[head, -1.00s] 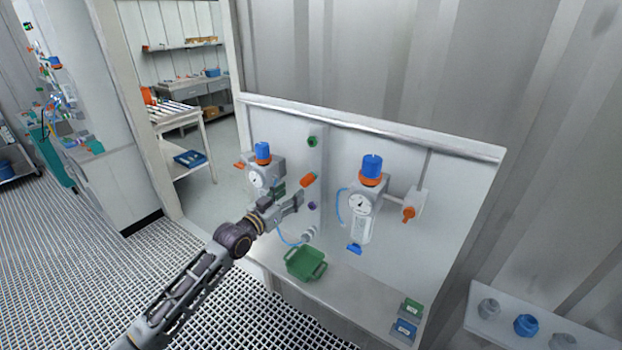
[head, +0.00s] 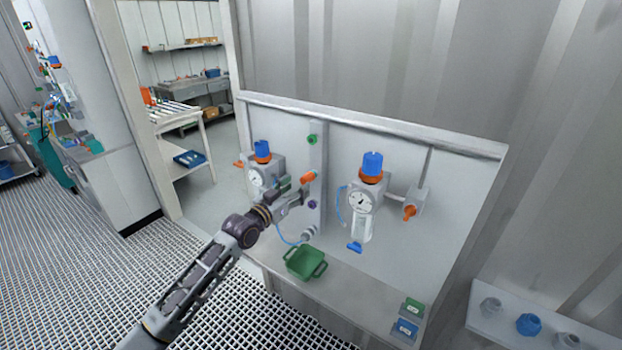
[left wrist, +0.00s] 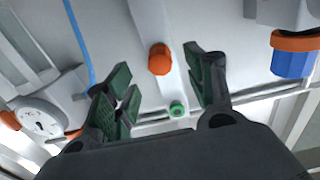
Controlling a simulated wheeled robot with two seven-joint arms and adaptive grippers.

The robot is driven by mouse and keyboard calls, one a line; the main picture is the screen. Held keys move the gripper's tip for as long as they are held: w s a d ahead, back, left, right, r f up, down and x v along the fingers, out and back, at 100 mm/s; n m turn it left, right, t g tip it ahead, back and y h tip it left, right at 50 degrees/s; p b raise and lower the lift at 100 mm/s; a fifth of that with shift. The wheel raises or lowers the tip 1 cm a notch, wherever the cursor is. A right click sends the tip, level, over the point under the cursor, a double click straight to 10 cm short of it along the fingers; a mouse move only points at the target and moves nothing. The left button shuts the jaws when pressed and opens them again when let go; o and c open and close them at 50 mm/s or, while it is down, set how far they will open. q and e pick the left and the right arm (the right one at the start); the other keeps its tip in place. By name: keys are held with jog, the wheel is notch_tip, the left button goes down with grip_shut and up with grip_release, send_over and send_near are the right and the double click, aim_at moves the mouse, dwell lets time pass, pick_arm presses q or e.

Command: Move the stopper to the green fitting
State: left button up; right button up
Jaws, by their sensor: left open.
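The orange stopper (head: 308,177) sits on the upright white strip (head: 318,160) at the panel. The green fitting (head: 312,139) is above it on the same strip, with nothing on it. My left gripper (head: 297,190) is open, just in front of the stopper. In the left wrist view the stopper (left wrist: 159,60) shows between the two green-padded fingers of my gripper (left wrist: 160,80), with clear space on both sides. The green fitting (left wrist: 178,109) shows there too, closer to the right finger. My right gripper is not in view.
A purple fitting (head: 312,204) is lower on the strip. Gauge units with blue caps stand left (head: 254,180) and right (head: 362,200) of it. A green tray (head: 304,263) lies on the bench below.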

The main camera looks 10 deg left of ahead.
aim_at(303, 182)
pick_arm(q)
jog(key=shift+b+x, duration=0.45)
jog(key=shift+x, duration=2.55)
grip_shut()
jog(key=shift+s+f+p, duration=0.1)
jog(key=shift+p, duration=0.2)
